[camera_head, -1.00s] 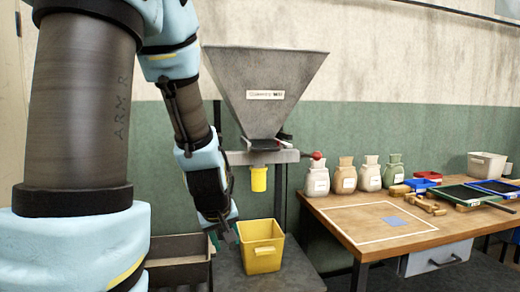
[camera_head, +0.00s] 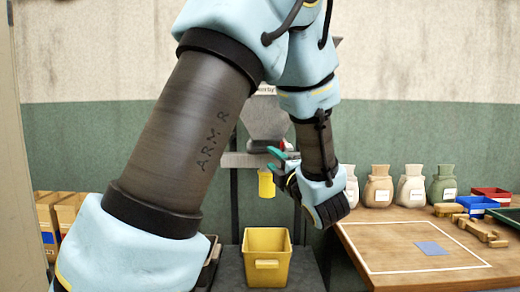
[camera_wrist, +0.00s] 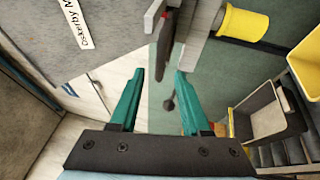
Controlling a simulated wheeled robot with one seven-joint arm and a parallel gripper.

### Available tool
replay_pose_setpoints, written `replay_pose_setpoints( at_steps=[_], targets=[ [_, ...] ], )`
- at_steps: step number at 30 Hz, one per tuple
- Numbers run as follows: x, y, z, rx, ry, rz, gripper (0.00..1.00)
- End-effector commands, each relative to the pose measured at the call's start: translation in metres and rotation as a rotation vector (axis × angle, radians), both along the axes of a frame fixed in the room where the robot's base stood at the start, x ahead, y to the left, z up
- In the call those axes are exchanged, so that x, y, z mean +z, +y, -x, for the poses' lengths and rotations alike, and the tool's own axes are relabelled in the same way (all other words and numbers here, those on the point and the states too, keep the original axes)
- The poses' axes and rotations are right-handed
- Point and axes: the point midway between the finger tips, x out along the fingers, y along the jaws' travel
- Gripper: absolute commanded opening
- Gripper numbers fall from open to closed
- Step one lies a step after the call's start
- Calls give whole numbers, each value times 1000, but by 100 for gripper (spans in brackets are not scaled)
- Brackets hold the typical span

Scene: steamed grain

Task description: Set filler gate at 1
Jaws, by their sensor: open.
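The grey filler hopper (camera_head: 265,118) stands against the wall, mostly hidden behind my arm. Below it hangs a yellow spout (camera_head: 266,184), which also shows in the wrist view (camera_wrist: 243,24). A red knob (camera_head: 284,146) shows beside the gate at the hopper's outlet, close to my gripper; part of the knob shows at the top of the wrist view (camera_wrist: 168,15). My gripper (camera_head: 271,160) has green fingers, which are open and empty in the wrist view (camera_wrist: 159,72), with the knob ahead of them. I cannot read any gate marks.
A yellow bin (camera_head: 262,275) stands below the spout. At the right is a wooden table (camera_head: 375,230) with several sacks (camera_head: 411,188), a blue tray (camera_head: 478,204) and a red tray (camera_head: 492,195). Cardboard boxes (camera_head: 72,212) stand at the left.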

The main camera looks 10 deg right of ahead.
Motion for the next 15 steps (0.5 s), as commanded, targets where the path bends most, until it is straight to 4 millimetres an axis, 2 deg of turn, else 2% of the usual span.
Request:
replay_pose_setpoints(
  at_steps=[9, 15],
  targets=[
    [13, 13, -57, 2, 3, -5, 47],
    [16, 18, -83, 0, 2, -5, 47]
  ],
)
